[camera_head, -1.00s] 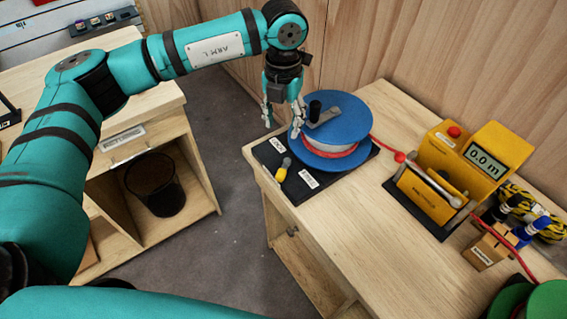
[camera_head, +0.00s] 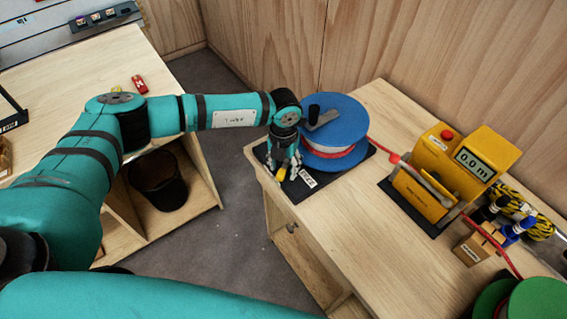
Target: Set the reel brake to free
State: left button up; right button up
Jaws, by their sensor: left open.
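The blue reel (camera_head: 341,122) with red rope and a black crank knob stands on a dark base plate (camera_head: 325,180) on the wooden bench. The brake lever with its yellow grip (camera_head: 293,175) is at the front left of the plate, partly covered by my gripper. A white label (camera_head: 307,178) lies right of the lever; the label to its left is now hidden. My left gripper (camera_head: 284,174) points down at the lever, its fingers apart around or just beside the yellow grip; I cannot tell if they touch it. My right gripper is not in view.
A yellow meter box (camera_head: 430,180) reading 0.0 m stands right of the reel, with red rope running to it. A green spool (camera_head: 537,300) is at the lower right. Bare bench top (camera_head: 375,225) lies in front of the reel.

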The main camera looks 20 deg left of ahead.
aim_at(285, 170)
pick_arm(q)
grip_shut()
jog(key=shift+d+f+n+b, duration=0.15)
jog(key=shift+n+b, duration=0.4)
jog(key=shift+n, duration=0.05)
jog(key=shift+d+n, duration=0.1)
jog(key=shift+n, duration=0.4)
grip_release()
notch_tip(285, 170, up, 12)
jog(key=shift+r, duration=0.2)
